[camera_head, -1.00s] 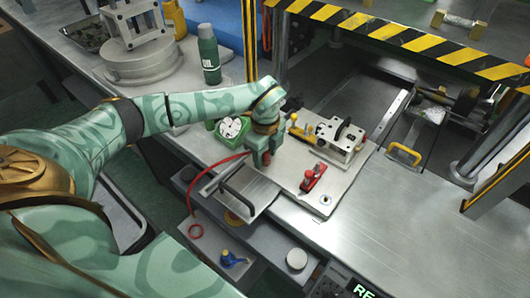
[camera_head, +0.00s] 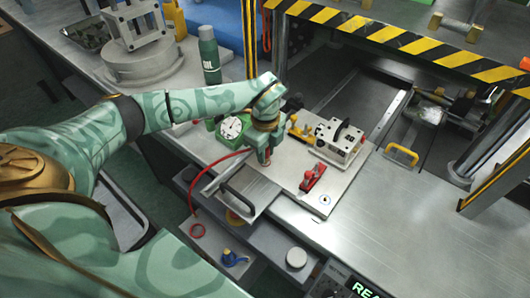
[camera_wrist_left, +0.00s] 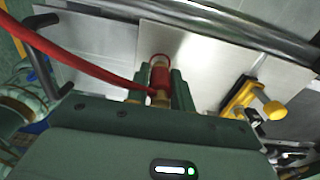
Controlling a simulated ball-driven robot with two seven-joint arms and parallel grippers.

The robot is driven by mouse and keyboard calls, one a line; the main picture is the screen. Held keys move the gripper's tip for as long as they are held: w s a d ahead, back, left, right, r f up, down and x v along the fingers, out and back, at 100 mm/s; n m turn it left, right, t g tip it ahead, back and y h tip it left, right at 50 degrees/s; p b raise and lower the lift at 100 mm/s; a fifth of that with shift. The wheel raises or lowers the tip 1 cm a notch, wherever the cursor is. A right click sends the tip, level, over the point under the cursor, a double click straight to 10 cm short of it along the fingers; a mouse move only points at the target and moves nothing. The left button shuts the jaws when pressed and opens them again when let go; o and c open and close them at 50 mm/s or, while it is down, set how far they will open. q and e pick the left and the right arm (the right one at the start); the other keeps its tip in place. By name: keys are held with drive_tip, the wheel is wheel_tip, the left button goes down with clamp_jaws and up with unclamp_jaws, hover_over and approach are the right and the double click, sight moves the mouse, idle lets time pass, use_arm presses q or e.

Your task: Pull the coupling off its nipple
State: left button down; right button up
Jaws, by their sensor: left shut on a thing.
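My left gripper (camera_head: 264,160) is above the bench's near part, beside the black-handled plate. In the left wrist view its two fingers (camera_wrist_left: 160,88) are shut on the coupling (camera_wrist_left: 160,76), a red sleeve with brass-coloured parts. The red hose (camera_wrist_left: 95,70) runs from between the fingers to the left. In the head view the hose (camera_head: 215,166) curves down to a red ring by the lower shelf. The nipple cannot be made out, so I cannot tell whether the coupling still sits on it. My right gripper is not in view.
A round white gauge (camera_head: 230,127) in a green body stands behind my gripper. To the right are a yellow lever (camera_head: 300,131), a red clamp (camera_head: 312,177) and a metal block (camera_head: 340,140) with a black handle.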

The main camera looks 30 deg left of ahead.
use_arm(q)
drive_tip(key=shift+r+p, duration=1.8)
drive_tip(key=shift+r, duration=0.45)
